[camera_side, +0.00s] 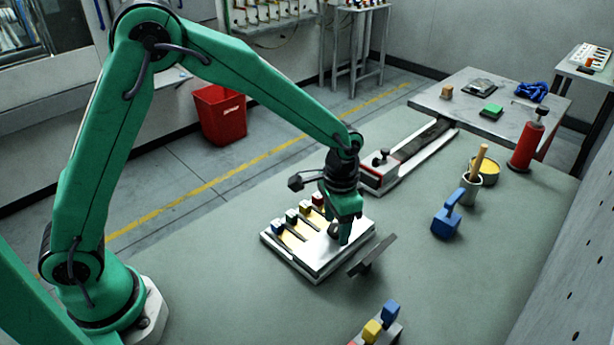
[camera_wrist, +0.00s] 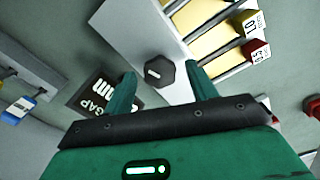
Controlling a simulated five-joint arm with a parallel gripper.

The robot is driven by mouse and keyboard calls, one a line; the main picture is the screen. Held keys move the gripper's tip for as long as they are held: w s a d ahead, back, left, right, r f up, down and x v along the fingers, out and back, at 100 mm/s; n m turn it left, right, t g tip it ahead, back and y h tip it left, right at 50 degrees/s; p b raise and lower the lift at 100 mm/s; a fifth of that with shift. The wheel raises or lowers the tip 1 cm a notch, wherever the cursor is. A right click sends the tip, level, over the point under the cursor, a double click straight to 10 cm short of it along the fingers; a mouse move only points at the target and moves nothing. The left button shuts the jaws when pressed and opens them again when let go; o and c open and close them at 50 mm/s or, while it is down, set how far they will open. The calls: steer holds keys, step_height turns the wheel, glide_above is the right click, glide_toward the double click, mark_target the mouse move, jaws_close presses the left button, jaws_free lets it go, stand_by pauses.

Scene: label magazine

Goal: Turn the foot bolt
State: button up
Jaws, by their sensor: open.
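A dark faceted knob with a white line, which looks like the foot bolt (camera_wrist: 160,72), stands on the white plate of the label magazine (camera_wrist: 128,32) in the wrist view. My gripper (camera_wrist: 163,80) is open and empty, with one green finger on each side of the knob. I cannot tell whether either finger touches it. In the side view my gripper (camera_side: 341,228) points down over the right part of the white magazine (camera_side: 312,268) and mostly hides the knob.
A dark gap sign (camera_side: 372,255) stands by the magazine's right edge; it also shows in the wrist view (camera_wrist: 103,96). A blue tool (camera_side: 446,221), wooden-handled pot (camera_side: 471,186) and red bottle (camera_side: 527,146) stand to the right.

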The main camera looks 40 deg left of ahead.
mark_target(334, 227)
steer(key=shift+r, duration=0.1)
step_height(334, 227, up, 7)
steer(key=shift+r, duration=0.35)
steer(key=shift+a, duration=0.1)
stand_by(0.5)
steer(key=s+a+r+n+t, duration=0.2)
steer(key=s+a+r+t, duration=0.1)
steer(key=s+a+r, duration=0.6)
steer(key=s+a+r+n+t, duration=0.2)
steer(key=s+a, duration=0.4)
steer(key=s, duration=0.5)
steer(key=shift+s+n+t, duration=0.3)
steer(key=shift+n, duration=0.1)
